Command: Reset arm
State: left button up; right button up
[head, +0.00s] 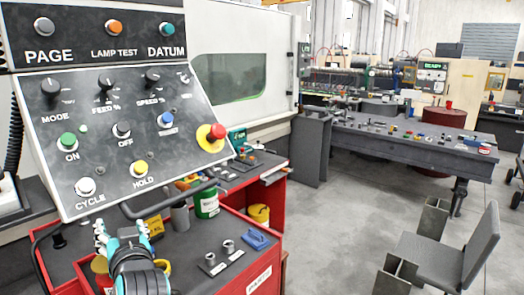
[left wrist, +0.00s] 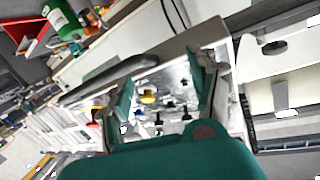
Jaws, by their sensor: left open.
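My left gripper (head: 120,236) is at the lower left of the head view, in front of the red tool cart and below the control panel (head: 130,122). Its teal fingers are spread with nothing visible between them. In the left wrist view the open fingers (left wrist: 166,88) frame part of the panel face, where a yellow button (left wrist: 148,97) and dark knobs show. The panel's black handle (head: 168,199) runs just above and right of the gripper; it also shows in the left wrist view (left wrist: 110,78). My right gripper is in neither view.
The red cart (head: 262,262) holds a green can (head: 206,202), a yellow container and a blue item (head: 255,239). A red emergency knob (head: 211,136) sticks out of the panel. A grey table (head: 405,140) stands at right, a grey chair (head: 455,250) in front; open floor lies between.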

pick_arm(q)
jog(key=s+d+f+m+g+h, duration=0.25)
jog(key=s+f, duration=0.35)
jog(key=f, duration=0.5)
jog(key=s+d+f+m+g+h, duration=0.15)
jog(key=s+f+h, duration=0.35)
jog(key=f, duration=0.7)
jog(key=s+d+f+m+g+h, duration=0.1)
jog(key=s+d+f+g, duration=0.15)
jog(key=s+f, duration=0.45)
jog(key=s+d+f+m+g+h, duration=0.1)
jog(key=s+d+f+m+g, duration=0.2)
jog(key=s, duration=0.9)
notch_tip(320, 180, down, 26)
jog(key=a+n+g, duration=0.1)
jog(key=g, duration=0.1)
jog(key=s+a+f+g, duration=0.1)
jog(key=s+a+f, duration=0.2)
jog(key=s+f, duration=1.3)
jog(key=shift+s, duration=0.6)
